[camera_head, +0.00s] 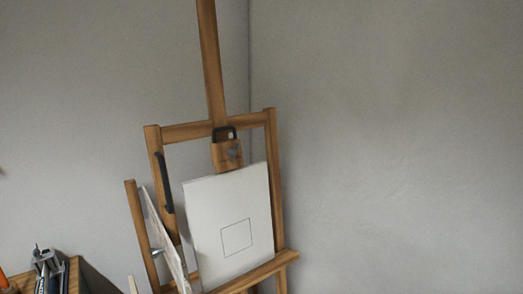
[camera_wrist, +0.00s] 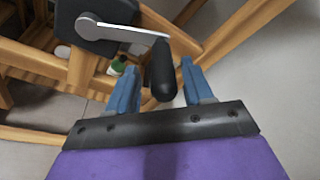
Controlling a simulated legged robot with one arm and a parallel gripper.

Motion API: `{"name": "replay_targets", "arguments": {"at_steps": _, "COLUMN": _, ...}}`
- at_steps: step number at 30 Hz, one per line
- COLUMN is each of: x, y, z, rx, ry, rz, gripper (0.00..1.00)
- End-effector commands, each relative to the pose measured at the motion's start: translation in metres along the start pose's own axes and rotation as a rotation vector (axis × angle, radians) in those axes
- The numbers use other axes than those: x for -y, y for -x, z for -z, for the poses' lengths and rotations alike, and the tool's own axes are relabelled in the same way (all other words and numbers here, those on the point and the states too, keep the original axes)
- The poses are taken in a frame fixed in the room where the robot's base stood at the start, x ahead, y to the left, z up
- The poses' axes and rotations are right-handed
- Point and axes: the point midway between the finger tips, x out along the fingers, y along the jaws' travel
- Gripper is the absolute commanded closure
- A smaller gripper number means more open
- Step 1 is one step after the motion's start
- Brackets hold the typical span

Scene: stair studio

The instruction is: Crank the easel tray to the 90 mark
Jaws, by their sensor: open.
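The wooden easel (camera_head: 207,130) stands by the wall corner in the head view. Its tray (camera_head: 262,272) is the ledge near the bottom of that view, under a white canvas (camera_head: 228,215) with a drawn square. In the wrist view, a silver crank arm (camera_wrist: 125,29) runs from a black housing (camera_wrist: 92,22) to a black crank handle (camera_wrist: 162,72). My gripper (camera_wrist: 158,80) is open, with one blue finger on each side of the handle, which appears in the gap between them. I cannot tell whether they touch it. No scale or 90 mark is readable.
A second panel (camera_head: 166,240) leans at the left of the canvas. A wooden bench (camera_head: 73,275) with metal tools stands at the lower left. Wooden easel beams (camera_wrist: 240,30) surround the crank. Bare floor (camera_wrist: 290,90) shows at the right of the wrist view.

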Motion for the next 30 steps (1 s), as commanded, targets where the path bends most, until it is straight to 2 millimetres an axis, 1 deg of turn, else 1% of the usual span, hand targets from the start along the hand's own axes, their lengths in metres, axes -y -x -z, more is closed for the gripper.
{"name": "replay_targets", "arguments": {"at_steps": 2, "x": 0.001, "y": 0.003, "z": 0.001, "rx": -0.001, "ry": 0.0, "rz": 0.0, "gripper": 0.49}}
{"name": "replay_targets", "arguments": {"at_steps": 24, "x": 0.001, "y": 0.067, "z": 0.018, "rx": -0.003, "ry": -0.001, "rz": 0.0, "gripper": 0.49}}
{"name": "replay_targets", "arguments": {"at_steps": 30, "x": 0.001, "y": 0.077, "z": 0.02, "rx": -0.001, "ry": 0.0, "rz": 0.001, "gripper": 0.49}}
